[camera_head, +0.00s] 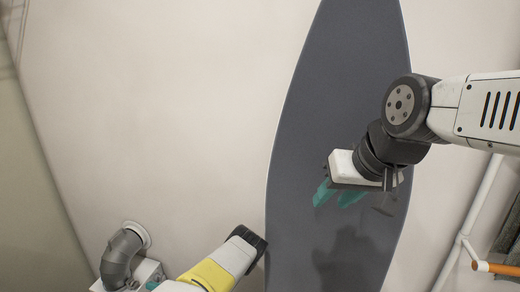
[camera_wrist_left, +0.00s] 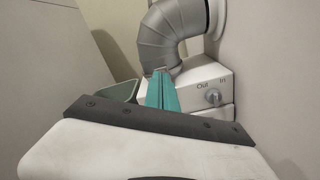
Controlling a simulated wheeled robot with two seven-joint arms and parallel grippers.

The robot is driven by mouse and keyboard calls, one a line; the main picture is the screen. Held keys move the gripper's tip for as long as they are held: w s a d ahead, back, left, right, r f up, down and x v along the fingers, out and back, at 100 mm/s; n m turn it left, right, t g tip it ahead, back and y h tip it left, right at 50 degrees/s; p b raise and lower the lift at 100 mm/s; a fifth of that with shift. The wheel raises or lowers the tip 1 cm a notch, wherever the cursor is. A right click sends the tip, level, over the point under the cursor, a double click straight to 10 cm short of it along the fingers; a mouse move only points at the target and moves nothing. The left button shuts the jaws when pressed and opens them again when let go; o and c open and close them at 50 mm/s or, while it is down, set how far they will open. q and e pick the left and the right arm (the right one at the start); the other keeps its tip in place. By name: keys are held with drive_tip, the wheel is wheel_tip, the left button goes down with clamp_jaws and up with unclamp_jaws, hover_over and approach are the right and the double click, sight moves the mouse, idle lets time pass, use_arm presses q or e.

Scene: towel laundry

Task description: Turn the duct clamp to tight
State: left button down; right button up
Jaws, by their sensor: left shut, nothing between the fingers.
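The grey ribbed duct elbow (camera_wrist_left: 172,35) runs from the wall down to a white box (camera_wrist_left: 205,80). It also shows at the lower left of the head view (camera_head: 118,257). A small metal piece, perhaps the duct clamp (camera_wrist_left: 160,71), shows at the duct's lower end, just beyond my fingertips; its setting cannot be read. My left gripper (camera_wrist_left: 162,78) is shut and empty, its teal fingers pointing at the duct's base; whether they touch it is unclear. My right gripper (camera_head: 337,197) is open and empty before the ironing board.
The white box has a grey knob (camera_wrist_left: 212,96) beside the words "Out" and "In". A greenish bin (camera_wrist_left: 124,91) stands left of the box. A large dark ironing board (camera_head: 330,90) leans on the wall. An orange-ended rail (camera_head: 497,269) is at the lower right.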

sight(135, 285)
use_arm(q)
drive_tip(key=x, duration=0.6)
drive_tip(key=shift+a, duration=0.35)
drive_tip(key=shift+f, duration=0.65)
idle(0.9)
drive_tip(key=shift+w+d+f, duration=0.1)
drive_tip(key=shift+w+f, duration=0.05)
drive_tip(key=shift+w, duration=0.25)
drive_tip(key=shift+w+f, duration=0.15)
drive_tip(key=shift+w, duration=0.1)
drive_tip(key=shift+f, duration=0.1)
drive_tip(key=shift+w+d, duration=0.1)
drive_tip(key=shift+w, duration=0.05)
idle(0.4)
